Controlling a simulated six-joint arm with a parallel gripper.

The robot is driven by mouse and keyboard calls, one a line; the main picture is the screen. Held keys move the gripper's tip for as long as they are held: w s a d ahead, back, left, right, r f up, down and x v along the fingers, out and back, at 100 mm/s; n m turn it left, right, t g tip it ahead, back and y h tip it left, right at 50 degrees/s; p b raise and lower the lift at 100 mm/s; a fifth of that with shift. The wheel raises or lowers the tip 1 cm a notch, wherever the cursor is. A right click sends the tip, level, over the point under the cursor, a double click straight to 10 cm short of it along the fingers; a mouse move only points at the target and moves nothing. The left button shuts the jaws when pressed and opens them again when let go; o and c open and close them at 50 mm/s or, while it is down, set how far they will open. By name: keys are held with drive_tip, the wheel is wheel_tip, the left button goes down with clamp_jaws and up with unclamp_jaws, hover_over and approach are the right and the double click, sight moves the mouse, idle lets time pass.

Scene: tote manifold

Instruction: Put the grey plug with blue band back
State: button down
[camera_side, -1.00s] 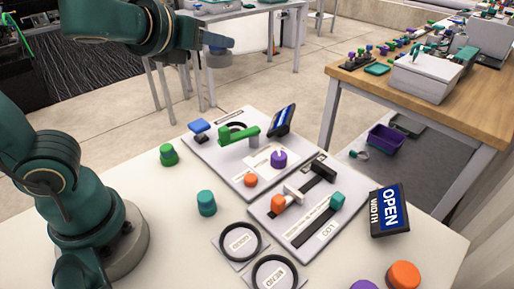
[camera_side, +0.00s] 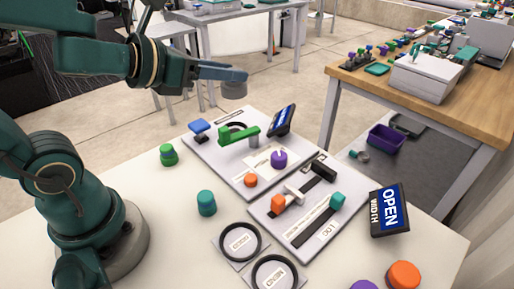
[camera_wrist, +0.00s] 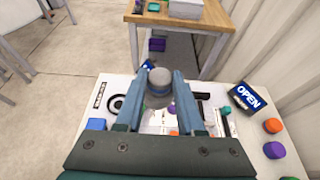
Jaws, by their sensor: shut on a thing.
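My gripper (camera_side: 234,76) is shut on the grey plug with the blue band (camera_side: 234,90) and holds it in the air above the far end of the table. A grey board (camera_side: 196,149) below carries a black ring (camera_side: 237,127), partly hidden behind a green lever (camera_side: 238,134). The board also bears a blue block (camera_side: 199,130), a purple knob (camera_side: 279,159) and an orange knob (camera_side: 250,180).
A second board (camera_side: 262,208) has sliders with orange and teal ends. Two black rings (camera_side: 240,243) lie in front. A green plug (camera_side: 168,154), teal plug (camera_side: 206,203), orange plug (camera_side: 404,275) and OPEN sign (camera_side: 390,209) stand on the table.

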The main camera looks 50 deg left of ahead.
drive_tip(key=shift+w+d+r+n+y, duration=0.2)
drive_tip(key=shift+w+d+r+y, duration=0.1)
drive_tip(key=shift+r, duration=0.3)
drive_tip(key=shift+w+d+r+n+y, duration=0.2)
drive_tip(key=shift+w+d+r, duration=0.1)
drive_tip(key=shift+r, duration=0.25)
drive_tip(key=shift+a+r+n+y, duration=0.15)
drive_tip(key=shift+r+n+y, duration=0.25)
drive_tip(key=shift+a+r+n+y, duration=0.15)
drive_tip(key=shift+a+n+y, duration=0.3)
drive_tip(key=shift+n+y, duration=0.35)
drive_tip(key=shift+s+a+f+n+g+y, duration=0.5)
drive_tip(key=shift+s+f+n+g+y, duration=1.25)
drive_tip(key=shift+f+n+g, duration=1.4)
drive_tip(key=shift+s+a+f+n+g+y, duration=0.45)
drive_tip(key=shift+s+f+n+g+y, duration=1.4)
drive_tip(key=shift+f, duration=2.2)
drive_tip(key=shift+s+a+f+n+g+y, duration=0.5)
drive_tip(key=shift+s+f+n+g+y, duration=1.2)
drive_tip(key=shift+f+n+g, duration=1.3)
drive_tip(key=shift+s+f+t+h, duration=0.15)
drive_tip(key=shift+f+t, duration=0.05)
drive_tip(key=shift+f, duration=0.4)
drive_tip(key=shift+s+f+t+h, duration=0.15)
drive_tip(key=shift+f+t, duration=0.05)
drive_tip(key=shift+f, duration=0.4)
drive_tip(key=shift+c, duration=2.2)
unclamp_jaws()
